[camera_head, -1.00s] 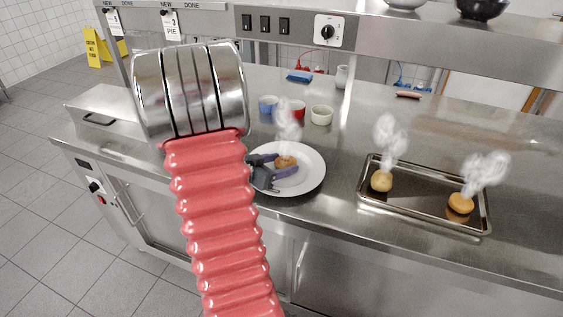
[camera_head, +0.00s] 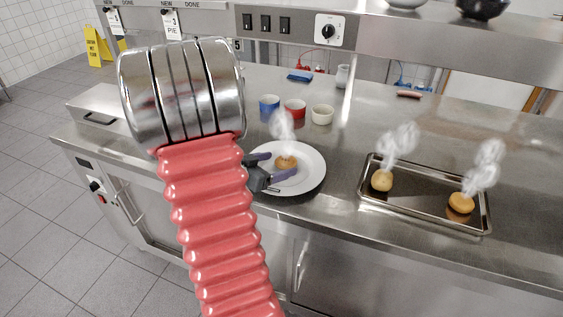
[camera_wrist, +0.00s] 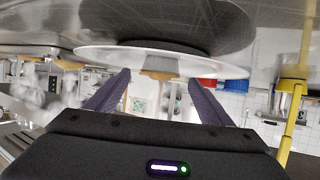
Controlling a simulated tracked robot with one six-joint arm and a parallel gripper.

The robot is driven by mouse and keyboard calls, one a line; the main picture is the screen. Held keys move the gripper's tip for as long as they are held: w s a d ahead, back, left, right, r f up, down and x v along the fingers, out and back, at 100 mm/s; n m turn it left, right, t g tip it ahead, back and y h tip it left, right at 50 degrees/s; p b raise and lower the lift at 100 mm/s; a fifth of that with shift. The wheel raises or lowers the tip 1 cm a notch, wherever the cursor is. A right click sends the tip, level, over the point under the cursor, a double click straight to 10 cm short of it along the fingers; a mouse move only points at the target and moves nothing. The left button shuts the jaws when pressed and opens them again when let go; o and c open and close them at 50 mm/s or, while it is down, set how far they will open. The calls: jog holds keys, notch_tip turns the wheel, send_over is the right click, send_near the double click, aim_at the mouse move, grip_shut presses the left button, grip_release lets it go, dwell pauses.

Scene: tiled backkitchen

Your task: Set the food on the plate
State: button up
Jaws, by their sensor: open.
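A round browned pastry (camera_head: 286,163) sits on the white plate (camera_head: 313,178), with steam rising from it. My gripper (camera_head: 282,165) is open at the plate's left side, its two purple fingers on either side of that pastry. In the wrist view, which looks upside down, the pastry (camera_wrist: 160,74) shows between the spread fingers (camera_wrist: 160,88), with a gap on each side, against the plate (camera_wrist: 100,57). Two more steaming pastries, a left one (camera_head: 381,181) and a right one (camera_head: 461,203), are on the dark baking tray (camera_head: 420,211).
A blue cup (camera_head: 269,105), a red cup (camera_head: 295,109) and a cream cup (camera_head: 322,115) stand behind the plate. A small white jug (camera_head: 343,76) and a blue cloth-like item (camera_head: 300,76) are further back. Bare steel counter lies between plate and tray.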

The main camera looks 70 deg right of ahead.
jog(key=v, duration=0.9)
jog(key=shift+w+a+r, duration=0.1)
jog(key=shift+a, duration=0.05)
dwell(0.5)
